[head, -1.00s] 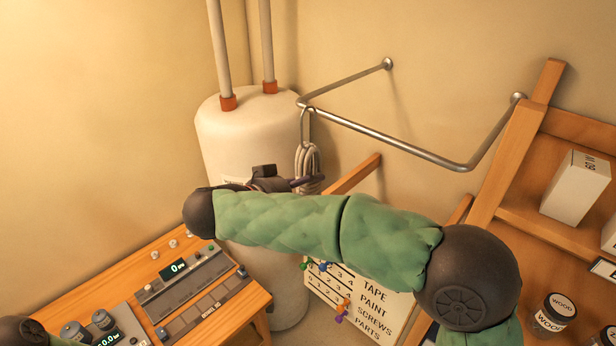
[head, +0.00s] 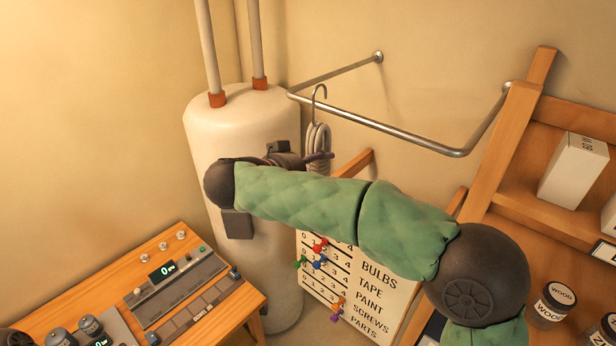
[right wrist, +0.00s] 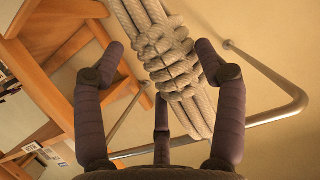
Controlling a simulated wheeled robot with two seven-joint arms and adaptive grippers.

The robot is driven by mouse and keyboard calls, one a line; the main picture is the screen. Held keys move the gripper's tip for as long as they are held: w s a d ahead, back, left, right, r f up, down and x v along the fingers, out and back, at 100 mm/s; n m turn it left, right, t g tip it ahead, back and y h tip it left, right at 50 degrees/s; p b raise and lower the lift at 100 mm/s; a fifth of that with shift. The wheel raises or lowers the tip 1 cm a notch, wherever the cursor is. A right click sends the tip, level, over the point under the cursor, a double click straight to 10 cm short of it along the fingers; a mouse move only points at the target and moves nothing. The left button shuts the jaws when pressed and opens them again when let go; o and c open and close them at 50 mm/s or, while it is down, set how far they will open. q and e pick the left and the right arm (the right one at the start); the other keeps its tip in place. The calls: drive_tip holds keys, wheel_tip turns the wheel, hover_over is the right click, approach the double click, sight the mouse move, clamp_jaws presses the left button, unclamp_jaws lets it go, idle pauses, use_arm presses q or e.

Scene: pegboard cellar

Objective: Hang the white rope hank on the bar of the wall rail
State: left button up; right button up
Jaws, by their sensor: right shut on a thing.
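The white rope hank (head: 317,142) hangs upright below a metal hook (head: 319,92). In the right wrist view its wrapped middle (right wrist: 172,55) lies between my dark fingers. My right gripper (head: 318,157) is shut on the hank, partly hidden behind my green-sleeved arm. The rail also shows in the right wrist view (right wrist: 272,115).
A white tank (head: 235,130) with two pipes stands left of the rail's near corner. A wooden shelf (head: 500,160) with a white box (head: 573,170) and jars is at the right. A lettered board (head: 375,283) and a wooden bench (head: 200,325) with devices are lower down.

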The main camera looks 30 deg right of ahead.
drive_tip(key=shift+w+d+f+b, duration=0.1)
drive_tip(key=shift+w+d+b, duration=0.25)
drive_tip(key=shift+d, duration=0.35)
drive_tip(key=shift+w+d+f+b, duration=0.1)
drive_tip(key=shift+w+d+b, duration=0.05)
drive_tip(key=shift+d+b, duration=0.4)
drive_tip(key=shift+f, duration=1.75)
drive_tip(key=o, duration=1.4)
drive_tip(key=shift+o, duration=0.2)
drive_tip(key=v, duration=1.2)
